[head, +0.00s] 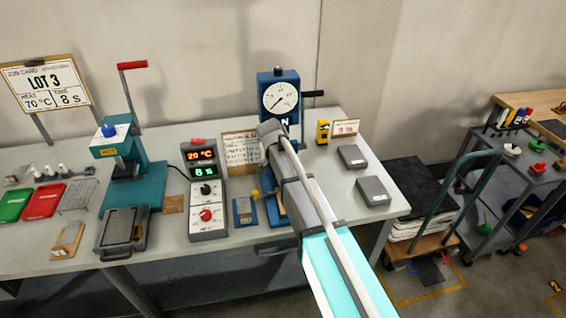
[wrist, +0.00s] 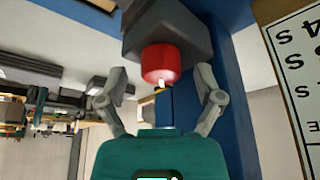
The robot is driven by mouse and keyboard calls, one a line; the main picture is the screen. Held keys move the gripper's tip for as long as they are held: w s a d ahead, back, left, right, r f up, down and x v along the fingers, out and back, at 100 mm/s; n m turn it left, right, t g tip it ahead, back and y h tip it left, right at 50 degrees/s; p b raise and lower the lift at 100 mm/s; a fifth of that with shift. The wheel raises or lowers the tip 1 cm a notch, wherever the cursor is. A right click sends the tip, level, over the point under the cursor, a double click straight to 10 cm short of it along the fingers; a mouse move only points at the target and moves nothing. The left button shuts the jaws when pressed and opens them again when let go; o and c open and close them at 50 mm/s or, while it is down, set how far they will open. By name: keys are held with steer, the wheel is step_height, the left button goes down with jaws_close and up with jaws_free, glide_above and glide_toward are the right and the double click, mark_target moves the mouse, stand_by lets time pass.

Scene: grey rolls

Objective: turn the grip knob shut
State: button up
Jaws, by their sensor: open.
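The grip knob (wrist: 161,64) shows in the wrist view as a red cylinder under a dark grey block, with a small white and yellow mark below it. The block is against the blue body of the gauge stand. My gripper (wrist: 158,80) has its two grey fingers spread wide, one on each side of the knob, with gaps between them and it. Nothing is held. In the head view the blue gauge stand (head: 279,76) with a round white dial stands at the back of the bench. My arm hides the knob and the fingers there.
A control box (head: 207,208) reading 20 °C and a teal lever press (head: 128,185) stand left of my arm. A chart board (head: 242,149) is close beside the stand. A yellow device (head: 322,131) and grey blocks (head: 373,191) lie to the right. Bare bench shows between them.

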steer(key=shift+n, duration=0.4)
